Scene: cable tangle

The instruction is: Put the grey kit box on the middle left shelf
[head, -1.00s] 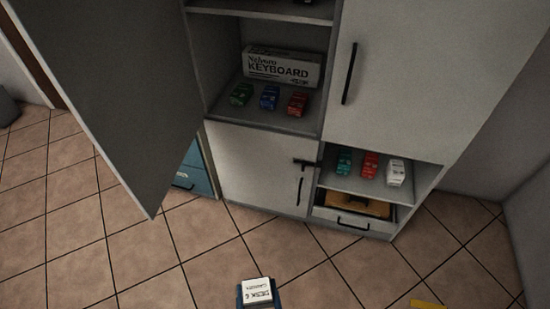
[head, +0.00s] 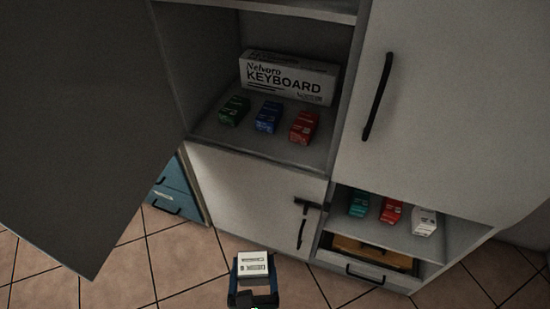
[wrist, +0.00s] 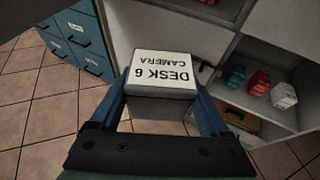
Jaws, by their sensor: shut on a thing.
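The grey kit box (wrist: 162,85) has a white top label reading "DESK 6 CAMERA" in the wrist view. It also shows at the bottom of the head view (head: 257,266). My gripper (head: 256,280) is shut on it, with one blue finger on each side. The box is held low in front of the cabinet, apart from it. The middle left shelf (head: 210,133) is open and holds a white keyboard box (head: 289,77) at the back, with a green box (head: 234,110), a blue box (head: 268,116) and a red box (head: 304,127) in a row before it.
A large open door (head: 80,130) stands at the left. A shut door (head: 430,100) is at the upper right and another (head: 250,195) below the shelf. The lower right shelf (head: 385,230) holds small boxes above a drawer. Blue drawers (head: 175,190) stand behind the open door.

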